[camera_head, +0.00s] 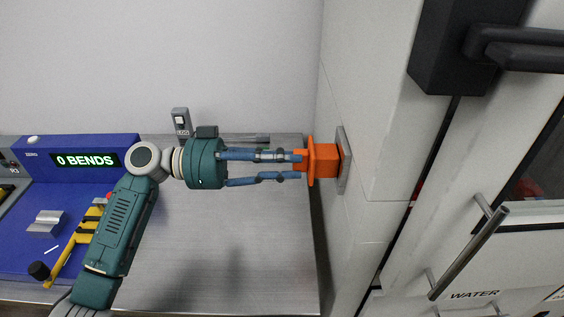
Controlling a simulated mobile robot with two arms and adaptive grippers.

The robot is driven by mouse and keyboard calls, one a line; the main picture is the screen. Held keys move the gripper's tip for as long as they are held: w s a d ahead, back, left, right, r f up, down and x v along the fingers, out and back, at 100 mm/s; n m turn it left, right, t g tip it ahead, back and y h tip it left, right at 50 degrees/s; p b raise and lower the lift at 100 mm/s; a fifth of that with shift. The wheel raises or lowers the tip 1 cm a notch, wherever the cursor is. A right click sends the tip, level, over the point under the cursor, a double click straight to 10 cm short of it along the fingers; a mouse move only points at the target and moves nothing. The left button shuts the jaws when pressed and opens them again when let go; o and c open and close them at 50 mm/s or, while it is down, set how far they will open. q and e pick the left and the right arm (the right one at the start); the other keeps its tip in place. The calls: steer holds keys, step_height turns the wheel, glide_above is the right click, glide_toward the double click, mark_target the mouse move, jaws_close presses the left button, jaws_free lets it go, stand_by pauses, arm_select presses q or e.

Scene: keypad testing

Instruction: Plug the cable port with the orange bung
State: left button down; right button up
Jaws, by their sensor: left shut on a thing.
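My left gripper (299,166) reaches right from its green wrist, and its blue fingers are shut on the orange bung (324,161). The bung is held level, with a flange between the fingertips and its far end. Its far end is at a square grey metal plate (343,160) on the side of the white cabinet, where the cable port appears to be. The port opening is hidden behind the bung. I cannot tell how deep the bung sits in it. My right gripper is not in view.
A metal bench (235,255) lies below my left arm, mostly clear. A blue unit (85,200) with a "0 BENDS" display and a yellow tool stands at left. The white cabinet (375,110) walls off the right, with a protruding bar handle (468,254).

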mark_target(309, 163)
arm_select(q)
steer(key=shift+d+b, duration=0.55)
steer(key=shift+d, duration=1.65)
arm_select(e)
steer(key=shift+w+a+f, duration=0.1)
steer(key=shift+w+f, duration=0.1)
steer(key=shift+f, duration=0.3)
arm_select(q)
steer(key=c, duration=1.4)
jaws_free()
steer(key=shift+a, duration=0.1)
steer(key=a, duration=0.7)
steer(key=shift+a, duration=0.4)
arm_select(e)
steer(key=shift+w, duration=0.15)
arm_select(q)
steer(key=shift+r, duration=0.1)
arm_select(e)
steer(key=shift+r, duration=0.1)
